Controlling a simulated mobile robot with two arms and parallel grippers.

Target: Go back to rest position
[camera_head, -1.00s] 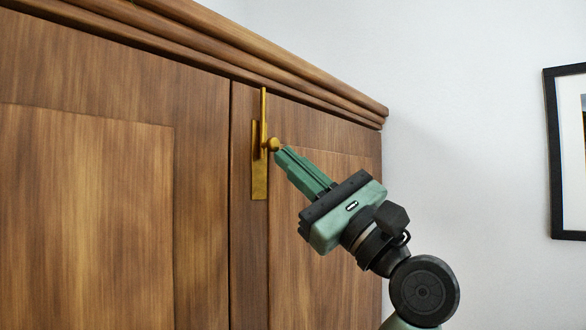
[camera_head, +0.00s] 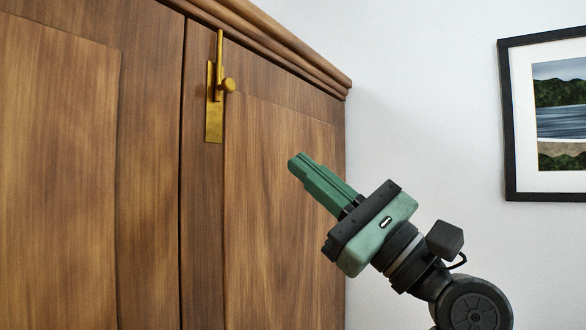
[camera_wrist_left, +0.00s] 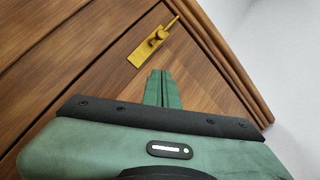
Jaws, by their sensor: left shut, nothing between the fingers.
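My left gripper (camera_head: 296,164) is green, with its fingers together and nothing between them. In the head view it is in front of the right door panel of a wooden cabinet (camera_head: 80,170), below and to the right of a brass latch (camera_head: 214,100). The latch has a round knob and an upright bar, and the gripper is apart from it. In the left wrist view the closed fingers (camera_wrist_left: 161,76) point up toward the latch (camera_wrist_left: 148,48), with a gap between. My right gripper is not in view.
The cabinet has a moulded top edge (camera_head: 290,55) and a closed pair of doors. A pale wall lies to the right, with a black-framed landscape picture (camera_head: 508,120) on it. The space between cabinet and picture is clear.

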